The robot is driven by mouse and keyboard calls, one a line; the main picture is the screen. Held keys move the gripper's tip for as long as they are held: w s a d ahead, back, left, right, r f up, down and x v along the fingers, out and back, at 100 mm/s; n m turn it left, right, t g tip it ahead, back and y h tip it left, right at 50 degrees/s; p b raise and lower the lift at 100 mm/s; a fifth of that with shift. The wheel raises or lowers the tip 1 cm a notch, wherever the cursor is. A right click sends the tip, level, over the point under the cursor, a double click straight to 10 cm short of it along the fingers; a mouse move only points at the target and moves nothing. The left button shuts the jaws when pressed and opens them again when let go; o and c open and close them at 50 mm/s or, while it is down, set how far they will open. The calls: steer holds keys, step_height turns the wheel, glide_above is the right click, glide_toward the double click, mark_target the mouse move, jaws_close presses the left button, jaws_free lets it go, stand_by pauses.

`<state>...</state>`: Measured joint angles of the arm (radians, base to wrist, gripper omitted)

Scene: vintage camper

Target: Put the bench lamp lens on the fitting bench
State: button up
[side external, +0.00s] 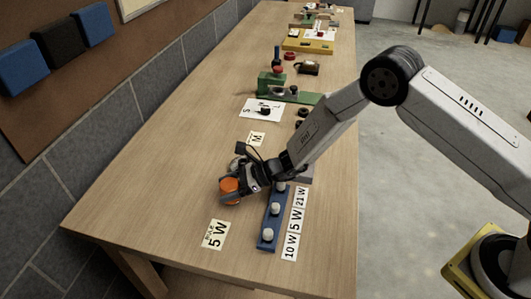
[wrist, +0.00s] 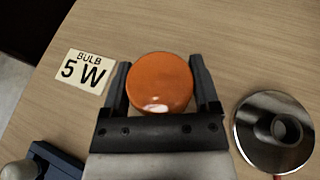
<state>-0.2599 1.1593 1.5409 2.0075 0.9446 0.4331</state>
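The orange round lens (wrist: 160,82) sits between the two fingers of my gripper (wrist: 161,85) in the wrist view, with a finger against each side. In the side view the lens (side external: 229,188) shows at the end of my gripper (side external: 234,178), low over the left part of the wooden table. I cannot tell whether it touches the table. A round chrome dish with a central socket (wrist: 262,128) lies right of my gripper in the wrist view. In the side view my gripper largely hides that spot. I cannot tell which surface is the fitting bench.
A blue rack (side external: 266,235) with several white bulbs stands beside my gripper, with wattage labels (side external: 295,222) alongside. A "BULB 5 W" card (side external: 215,233) lies nearby. Farther back are a green fixture (side external: 290,94), a marked white card (side external: 262,110) and a yellow tray (side external: 307,46). The table's left side is clear.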

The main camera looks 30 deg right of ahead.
steer(key=shift+o, duration=1.1)
steer(key=shift+r, duration=0.15)
steer(key=shift+d+r, duration=0.1)
steer(key=v, duration=1.1)
steer(key=shift+s+d+r, duration=0.1)
steer(key=shift+s+d, duration=0.1)
steer(key=shift+d, duration=0.15)
